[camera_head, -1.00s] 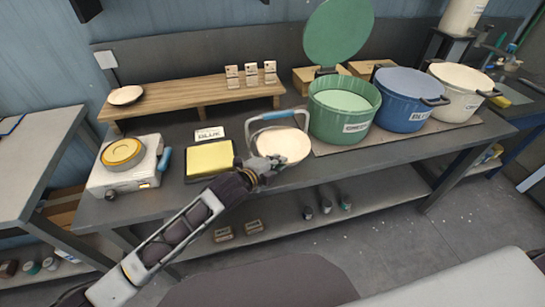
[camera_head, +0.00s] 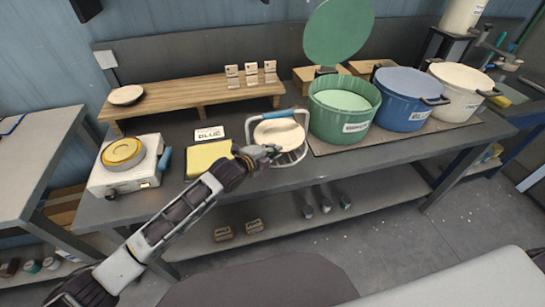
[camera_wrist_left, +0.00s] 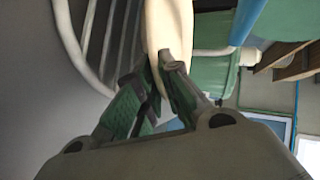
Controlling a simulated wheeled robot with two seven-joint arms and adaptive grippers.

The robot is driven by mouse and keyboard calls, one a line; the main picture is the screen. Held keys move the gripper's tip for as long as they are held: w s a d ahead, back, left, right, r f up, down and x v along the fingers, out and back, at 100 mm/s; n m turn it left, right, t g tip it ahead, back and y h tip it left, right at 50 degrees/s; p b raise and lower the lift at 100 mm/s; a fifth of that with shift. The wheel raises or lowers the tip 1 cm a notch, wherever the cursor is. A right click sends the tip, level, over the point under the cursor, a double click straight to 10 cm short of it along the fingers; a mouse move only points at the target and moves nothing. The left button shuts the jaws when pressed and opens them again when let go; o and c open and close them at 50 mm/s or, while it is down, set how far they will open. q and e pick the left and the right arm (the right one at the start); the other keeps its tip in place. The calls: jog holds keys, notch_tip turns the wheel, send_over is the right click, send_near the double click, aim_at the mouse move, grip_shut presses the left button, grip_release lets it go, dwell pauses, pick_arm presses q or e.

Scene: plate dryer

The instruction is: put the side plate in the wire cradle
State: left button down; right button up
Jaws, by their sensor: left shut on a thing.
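The cream side plate (camera_head: 279,131) is in my left gripper (camera_head: 268,154), which is shut on its near edge. In the left wrist view the plate (camera_wrist_left: 168,30) shows edge-on between the fingers (camera_wrist_left: 162,85). The wire cradle (camera_head: 290,157) stands on the bench with a blue handle bar behind the plate. The plate is over the cradle; in the head view it covers most of the cradle's inside. The cradle's white wires (camera_wrist_left: 92,40) show beside the plate in the wrist view. I cannot tell whether the plate touches them. My right gripper is not in view.
A green pot (camera_head: 342,118) with its lid raised stands close to the right of the cradle. A yellow pad (camera_head: 207,158) and a small scale-like appliance (camera_head: 128,178) are to the left. Another small plate (camera_head: 126,95) lies on the wooden shelf (camera_head: 190,97) behind.

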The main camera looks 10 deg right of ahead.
aim_at(272, 163)
pick_arm(q)
jog(key=shift+f, duration=1.35)
jog(key=shift+f, duration=0.15)
jog(key=c, duration=1.9)
grip_release()
jog(key=shift+o, duration=0.2)
jog(key=shift+s+a, duration=0.1)
jog(key=shift+v, duration=5.9)
